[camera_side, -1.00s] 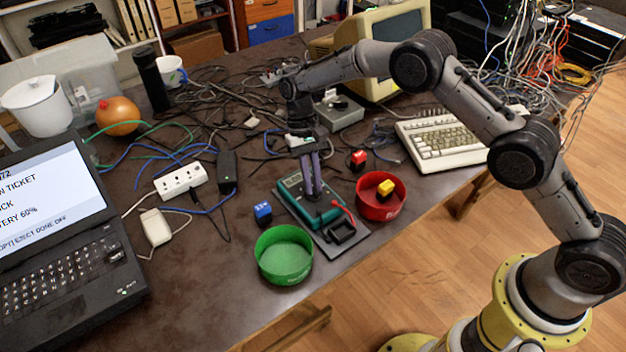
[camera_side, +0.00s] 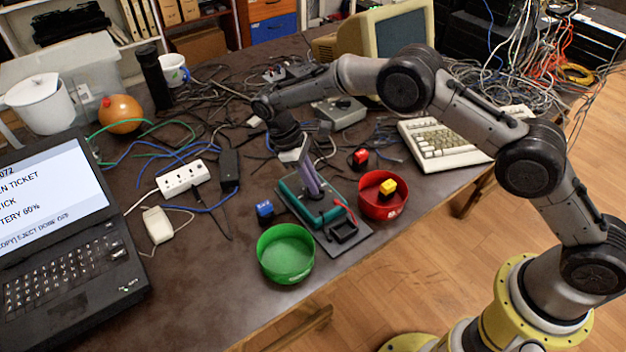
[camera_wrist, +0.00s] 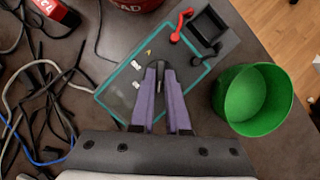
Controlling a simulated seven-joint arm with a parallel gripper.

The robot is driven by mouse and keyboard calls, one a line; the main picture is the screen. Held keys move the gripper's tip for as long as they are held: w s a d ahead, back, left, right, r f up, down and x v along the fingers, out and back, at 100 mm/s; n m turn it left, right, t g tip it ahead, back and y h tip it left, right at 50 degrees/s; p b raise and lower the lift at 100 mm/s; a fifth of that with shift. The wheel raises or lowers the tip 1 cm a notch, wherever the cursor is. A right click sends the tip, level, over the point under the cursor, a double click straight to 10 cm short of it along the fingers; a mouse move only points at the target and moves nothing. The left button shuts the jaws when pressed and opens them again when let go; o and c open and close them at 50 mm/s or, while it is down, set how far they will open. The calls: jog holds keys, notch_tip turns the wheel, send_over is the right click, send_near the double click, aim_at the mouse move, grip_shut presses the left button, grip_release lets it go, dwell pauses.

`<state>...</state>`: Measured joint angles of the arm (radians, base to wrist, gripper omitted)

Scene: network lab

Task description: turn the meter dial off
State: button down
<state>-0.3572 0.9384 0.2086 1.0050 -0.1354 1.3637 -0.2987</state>
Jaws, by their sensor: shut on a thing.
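The meter (camera_side: 296,196) is a dark panel with a teal rim, lying on a grey base plate on the table; it also shows in the wrist view (camera_wrist: 118,95). My gripper (camera_side: 317,193) is tilted over the meter, its purple fingers reaching down to the meter's face. In the wrist view my gripper (camera_wrist: 160,68) has its fingertips close together at the middle of the panel, shut on the dial. The dial itself is mostly hidden between and below the fingertips. A red lead (camera_wrist: 181,22) and a black square holder (camera_wrist: 208,25) sit at the plate's end.
The table's front edge is close.

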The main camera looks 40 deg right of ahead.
jog(key=n, duration=0.2)
jog(key=n+t+h, duration=0.1)
jog(key=n, duration=0.1)
jog(key=shift+s+a+n+t, duration=0.1)
jog(key=shift+a+n+t, duration=0.05)
jog(key=shift+n+t, duration=0.15)
dwell(0.5)
jog(key=c, duration=0.9)
grip_release()
jog(key=shift+r, duration=0.1)
jog(key=v, duration=1.3)
jog(key=shift+a+r, duration=0.25)
